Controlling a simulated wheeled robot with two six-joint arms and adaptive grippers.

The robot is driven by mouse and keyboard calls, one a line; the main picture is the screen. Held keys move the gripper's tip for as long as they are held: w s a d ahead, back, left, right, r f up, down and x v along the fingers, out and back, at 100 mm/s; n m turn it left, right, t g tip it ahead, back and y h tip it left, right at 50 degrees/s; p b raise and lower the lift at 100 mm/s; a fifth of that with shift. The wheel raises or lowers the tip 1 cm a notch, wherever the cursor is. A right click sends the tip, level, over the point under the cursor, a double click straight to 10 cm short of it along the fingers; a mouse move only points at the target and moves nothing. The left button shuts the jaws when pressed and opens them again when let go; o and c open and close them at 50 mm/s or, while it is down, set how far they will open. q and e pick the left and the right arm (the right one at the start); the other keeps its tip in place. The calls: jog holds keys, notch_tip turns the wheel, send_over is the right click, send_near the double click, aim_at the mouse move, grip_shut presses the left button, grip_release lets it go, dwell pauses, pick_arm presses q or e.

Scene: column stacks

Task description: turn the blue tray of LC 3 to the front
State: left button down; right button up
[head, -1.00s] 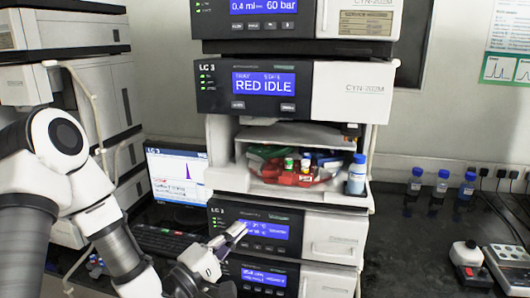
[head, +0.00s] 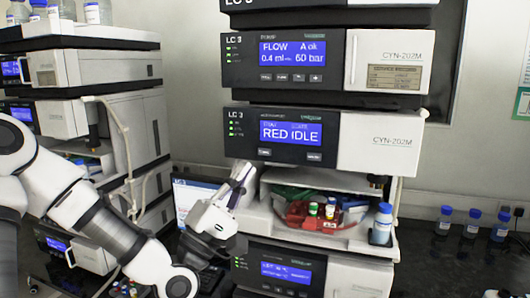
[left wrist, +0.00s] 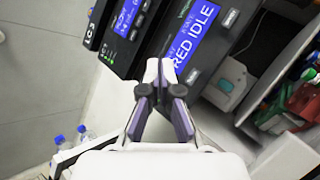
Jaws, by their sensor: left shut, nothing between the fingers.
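The LC 3 sampler's display (head: 290,129) reads RED IDLE. Below it an open compartment (head: 262,222) holds coloured trays. The red tray (head: 318,221) is at the front with several capped vials. The green tray (head: 290,194) is behind to the left, and the blue tray (head: 350,204) is behind to the right, partly hidden. My left gripper (head: 244,172) is shut and empty, just below the display panel at the compartment's left side. In the left wrist view its closed fingers (left wrist: 162,72) point towards the RED IDLE panel (left wrist: 194,38). My right gripper is not in view.
A blue-capped bottle (head: 381,223) stands at the compartment's right front. Several more bottles (head: 471,223) stand on the dark bench to the right. A laptop (head: 190,197) sits behind my left arm. Another instrument stack (head: 110,100) stands at left.

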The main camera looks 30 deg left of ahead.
aim_at(265, 152)
pick_arm(q)
jog(key=w+a, duration=0.2)
jog(key=w, duration=0.6)
jog(key=shift+w+y, duration=0.2)
jog(key=shift+y, duration=0.1)
dwell(1.1)
jog(key=shift+w+a, duration=0.1)
jog(key=shift+w, duration=0.3)
jog(key=shift+w+a, duration=0.1)
jog(key=shift+w, duration=0.25)
dwell(0.6)
jog(key=shift+s+d+b, duration=0.2)
jog(key=shift+s+b, duration=0.25)
jog(key=shift+s, duration=0.35)
